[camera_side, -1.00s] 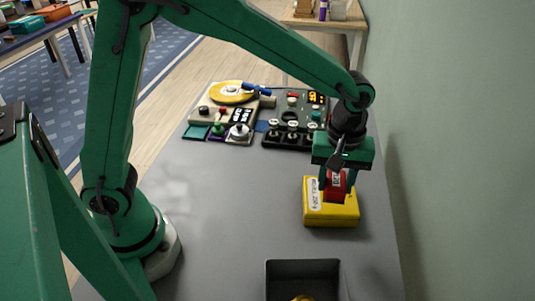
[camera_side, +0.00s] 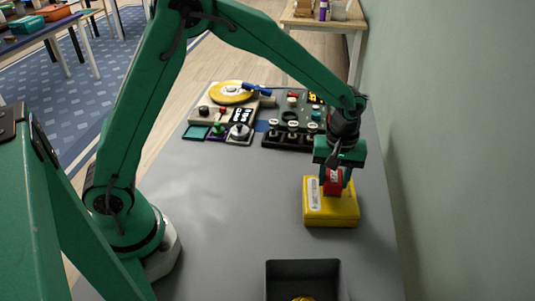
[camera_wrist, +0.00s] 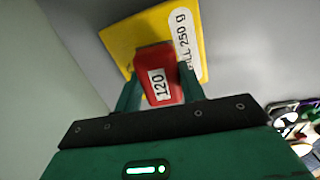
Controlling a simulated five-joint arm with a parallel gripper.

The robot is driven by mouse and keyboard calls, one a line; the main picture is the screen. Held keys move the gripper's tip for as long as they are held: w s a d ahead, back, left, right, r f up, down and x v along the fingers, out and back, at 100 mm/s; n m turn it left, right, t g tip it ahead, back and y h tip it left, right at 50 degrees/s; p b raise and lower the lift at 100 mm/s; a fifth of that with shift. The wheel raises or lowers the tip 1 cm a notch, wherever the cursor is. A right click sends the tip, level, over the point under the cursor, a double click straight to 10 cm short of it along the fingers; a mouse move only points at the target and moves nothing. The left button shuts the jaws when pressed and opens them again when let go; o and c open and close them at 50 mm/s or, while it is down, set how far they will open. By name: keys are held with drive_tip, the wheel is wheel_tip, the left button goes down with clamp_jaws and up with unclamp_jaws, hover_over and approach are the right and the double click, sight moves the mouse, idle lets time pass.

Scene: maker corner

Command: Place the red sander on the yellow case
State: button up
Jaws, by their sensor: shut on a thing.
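The red sander (camera_side: 333,183) is a small red block with a white label. In the wrist view the sander (camera_wrist: 158,75) shows "120" on its label and sits between my two green fingers. My gripper (camera_side: 336,184) is shut on it, pointing down over the yellow case (camera_side: 333,212). The yellow case also shows beyond the sander in the wrist view (camera_wrist: 130,32), with a white label strip. The sander is over the case's top, toward its far side; I cannot tell whether it touches the case.
A dark open bin (camera_side: 303,268) with something yellow inside stands at the near edge. Control panels with knobs (camera_side: 290,125) and a yellow disc (camera_side: 232,91) are at the back. A green wall (camera_side: 460,150) rises on the right. The grey table (camera_side: 225,215) is clear on the left.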

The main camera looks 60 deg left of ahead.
sight(333, 176)
drive_tip(key=shift+f, duration=1.15)
drive_tip(key=shift+f, duration=0.15)
drive_tip(key=o, duration=1)
drive_tip(key=shift+c, duration=0.2)
wheel_tip(333, 176, up, 12)
drive_tip(key=shift+r, duration=0.2)
drive_tip(key=shift+s+a+r, duration=0.1)
